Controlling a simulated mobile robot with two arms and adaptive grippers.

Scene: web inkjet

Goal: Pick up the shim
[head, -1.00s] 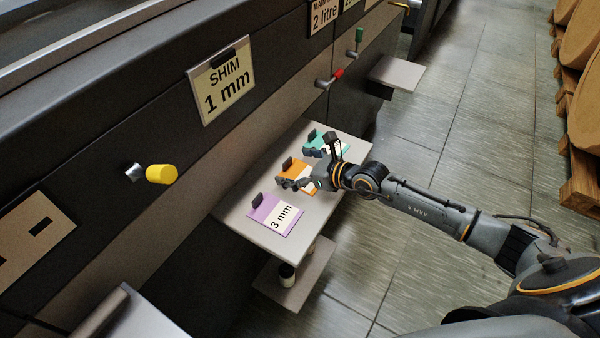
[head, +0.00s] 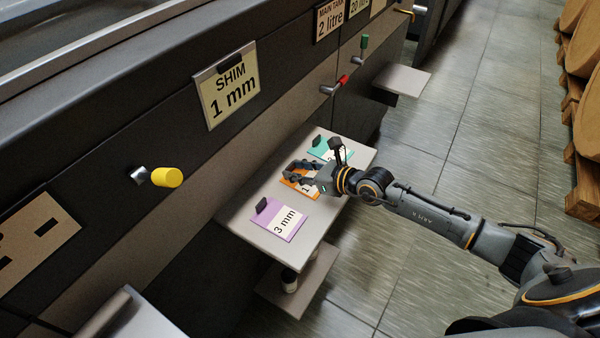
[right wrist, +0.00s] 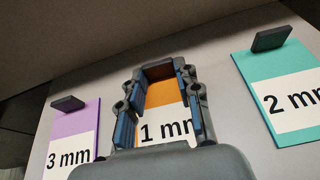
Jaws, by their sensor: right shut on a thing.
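The orange 1 mm shim (head: 294,183) lies on the small grey shelf (head: 259,180), between the purple 3 mm shim (head: 266,217) and the teal 2 mm shim (head: 319,150). My right gripper (head: 292,169) is shut on the orange shim's raised tab. In the right wrist view the fingers (right wrist: 159,72) sit on either side of the tab, with the orange plate (right wrist: 165,95) and its "1 mm" label below. The gripper body hides part of the plate. A sign reading "SHIM 1 mm" (head: 228,90) hangs on the machine. My left gripper is not in view.
The dark machine side (head: 100,130) rises behind the shelf, with a yellow knob (head: 166,177) and a red-handled valve (head: 342,81) sticking out. A lower shelf (head: 310,280) holds a small container. Open tiled floor (head: 450,150) lies to the right, with pallets beyond.

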